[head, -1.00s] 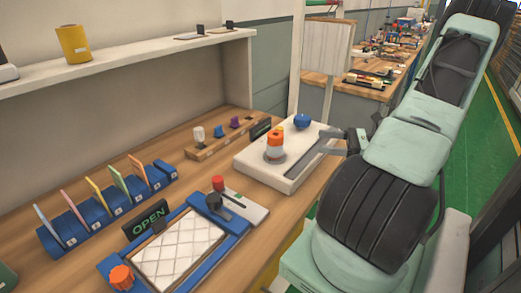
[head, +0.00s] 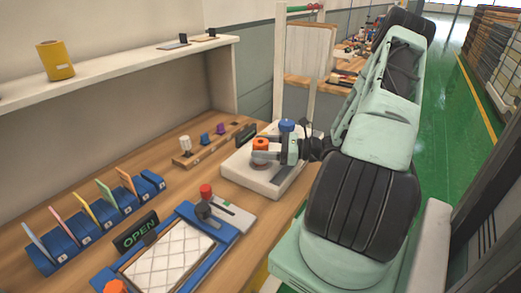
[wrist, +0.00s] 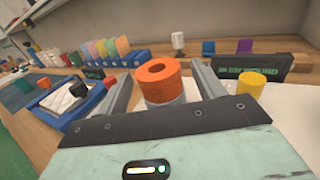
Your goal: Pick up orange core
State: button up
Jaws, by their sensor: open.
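The orange core (head: 261,145) is an upright orange cylinder on the white stand (head: 234,171) on the workbench. Its hollow orange top also shows in the wrist view (wrist: 158,72). My gripper (head: 274,154) is open at the core's level, with its fingers either side of it. In the wrist view my gripper (wrist: 164,84) has the core between its two fingers, with a gap visible to the left finger. The core's lower part is hidden in the head view by my gripper.
A blue knob (head: 287,125) stands close behind my gripper. A blue frame (head: 229,235) with a quilted white pad lies at the front, beside a red-topped handle (head: 206,191). Coloured cards stand in blue holders (head: 70,248). A yellow cylinder (wrist: 249,84) is right of the core.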

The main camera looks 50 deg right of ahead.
jog(key=shift+x, duration=1.25)
jog(key=c, duration=1.1)
jog(key=shift+c, duration=0.2)
jog(key=shift+r, duration=0.1)
